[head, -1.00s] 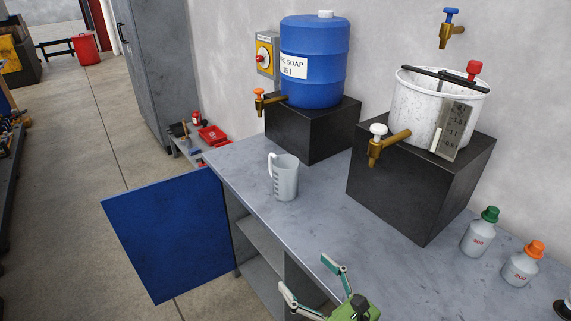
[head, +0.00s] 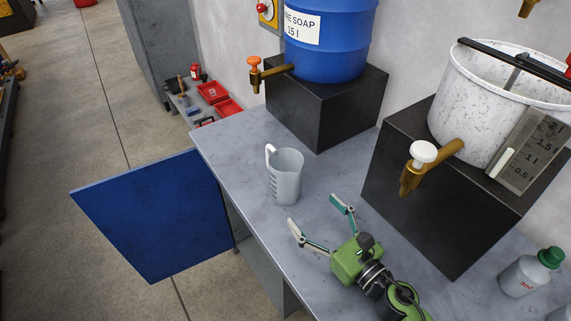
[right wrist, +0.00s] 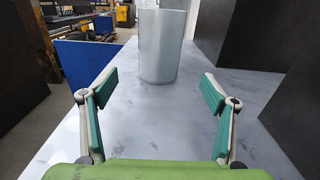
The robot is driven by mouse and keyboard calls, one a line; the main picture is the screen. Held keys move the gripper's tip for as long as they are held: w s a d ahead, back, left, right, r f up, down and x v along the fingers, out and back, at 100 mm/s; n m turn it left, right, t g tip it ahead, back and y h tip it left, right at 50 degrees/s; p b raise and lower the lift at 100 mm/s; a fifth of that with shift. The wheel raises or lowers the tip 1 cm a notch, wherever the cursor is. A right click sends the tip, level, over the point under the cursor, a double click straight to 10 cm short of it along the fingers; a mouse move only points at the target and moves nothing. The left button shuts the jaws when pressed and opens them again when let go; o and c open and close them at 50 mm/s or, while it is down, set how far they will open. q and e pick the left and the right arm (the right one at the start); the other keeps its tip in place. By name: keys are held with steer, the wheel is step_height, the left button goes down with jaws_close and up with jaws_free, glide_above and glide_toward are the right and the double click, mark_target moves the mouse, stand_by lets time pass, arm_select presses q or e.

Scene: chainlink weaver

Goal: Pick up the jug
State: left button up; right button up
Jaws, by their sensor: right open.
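The jug (head: 287,177) is a translucent grey-white measuring jug with a handle on its left side and dark marks. It stands upright on the grey workbench (head: 232,152). My right gripper (head: 318,214) is open and empty, low over the bench, a short way in front of the jug. My left gripper is not in view.
A blue soap barrel (head: 328,40) with an orange-handled tap sits on a black block (head: 325,107) behind the jug. A speckled white bucket (head: 475,100) with a brass tap sits on another black block (head: 430,205) at right. A blue door panel (head: 150,217) hangs open at left.

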mark_target(296, 191)
steer(key=shift+w+a+r, duration=0.1)
steer(key=shift+w, duration=0.15)
steer(key=p+x, duration=0.2)
steer(key=x, duration=0.5)
steer(key=shift+a+r, duration=0.1)
steer(key=shift+w+a, duration=0.3)
steer(key=shift+w, duration=0.15)
steer(key=x, duration=0.2)
steer(key=p+x, duration=0.1)
steer(key=x, duration=0.1)
steer(key=shift+a+r+p, duration=0.1)
steer(key=shift+r+p, duration=0.15)
steer(key=shift+p, duration=0.05)
steer(key=shift+w+a+f, duration=0.15)
steer(key=shift+w+a, duration=0.1)
steer(key=shift+w, duration=0.2)
steer(key=shift+s, duration=0.1)
steer(key=c, duration=1.3)
